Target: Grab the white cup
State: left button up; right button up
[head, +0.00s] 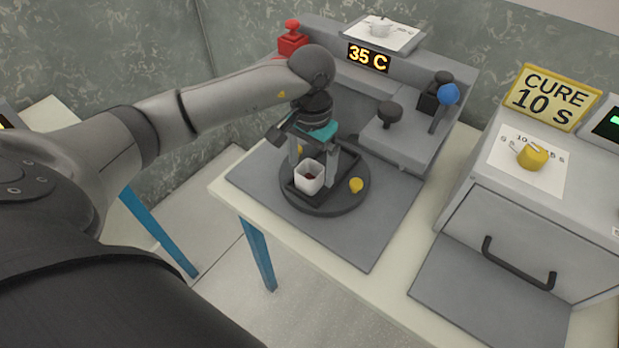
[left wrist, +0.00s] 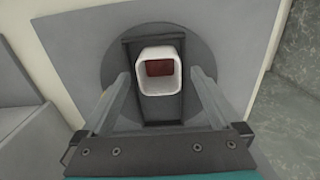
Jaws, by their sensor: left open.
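The white cup (head: 309,177) stands upright in a dark rectangular holder on a round dark turntable (head: 318,208). It has a squarish rim, and something dark red lies inside it. It also shows in the left wrist view (left wrist: 158,72), near the middle. My left gripper (head: 314,166) points down over the turntable, its fingers apart on either side of the cup. In the left wrist view the open fingers (left wrist: 160,92) flank the cup with gaps, and nothing is held. My right gripper is in neither view.
A grey machine with a 35 C display (head: 368,57), a red knob (head: 292,38) and a blue-ball lever (head: 447,94) stands behind. A yellow knob (head: 356,185) sits at the turntable's right. A box with a handle (head: 519,264) and CURE sign (head: 551,97) stands right.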

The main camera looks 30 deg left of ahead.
pick_arm(q)
jog(key=shift+f, duration=0.65)
grip_shut()
dwell(0.4)
